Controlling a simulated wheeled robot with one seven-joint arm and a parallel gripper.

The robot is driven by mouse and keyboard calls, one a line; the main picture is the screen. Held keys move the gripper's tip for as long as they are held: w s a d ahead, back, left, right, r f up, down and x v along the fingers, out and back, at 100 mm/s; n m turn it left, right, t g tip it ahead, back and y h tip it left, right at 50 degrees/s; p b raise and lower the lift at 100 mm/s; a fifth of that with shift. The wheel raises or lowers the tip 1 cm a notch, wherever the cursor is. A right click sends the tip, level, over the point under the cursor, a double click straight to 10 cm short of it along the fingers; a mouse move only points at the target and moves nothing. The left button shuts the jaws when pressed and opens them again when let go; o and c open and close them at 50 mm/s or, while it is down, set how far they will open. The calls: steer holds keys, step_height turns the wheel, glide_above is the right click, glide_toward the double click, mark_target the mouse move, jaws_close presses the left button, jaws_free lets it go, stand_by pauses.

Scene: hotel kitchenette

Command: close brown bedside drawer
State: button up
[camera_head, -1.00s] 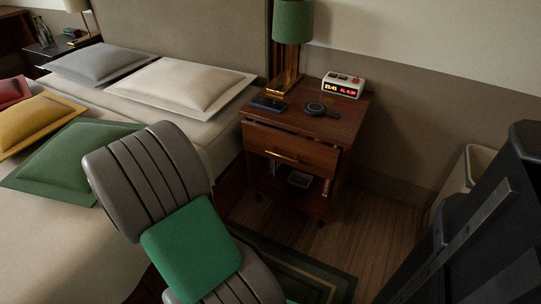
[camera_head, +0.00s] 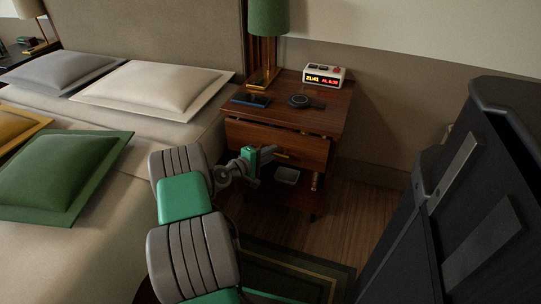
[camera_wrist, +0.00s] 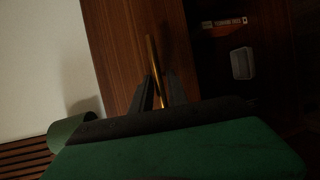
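The brown bedside drawer (camera_head: 308,148) is in the wooden nightstand (camera_head: 330,118) beside the bed. Its front stands out a little from the cabinet, with a dark gap above it. A thin gold bar handle (camera_head: 283,154) crosses the front; it also shows in the wrist view (camera_wrist: 152,55). In the wrist view the two dark fingers of my gripper (camera_wrist: 160,82) lie either side of the handle's near end. Whether they press on it cannot be told.
A small grey box (camera_head: 287,175) sits in the open shelf below. The bed (camera_head: 90,245) borders the left; bare floor (camera_head: 360,215) lies right.

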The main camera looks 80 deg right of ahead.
steer(key=shift+c, duration=0.4)
jaws_close()
stand_by(0.9)
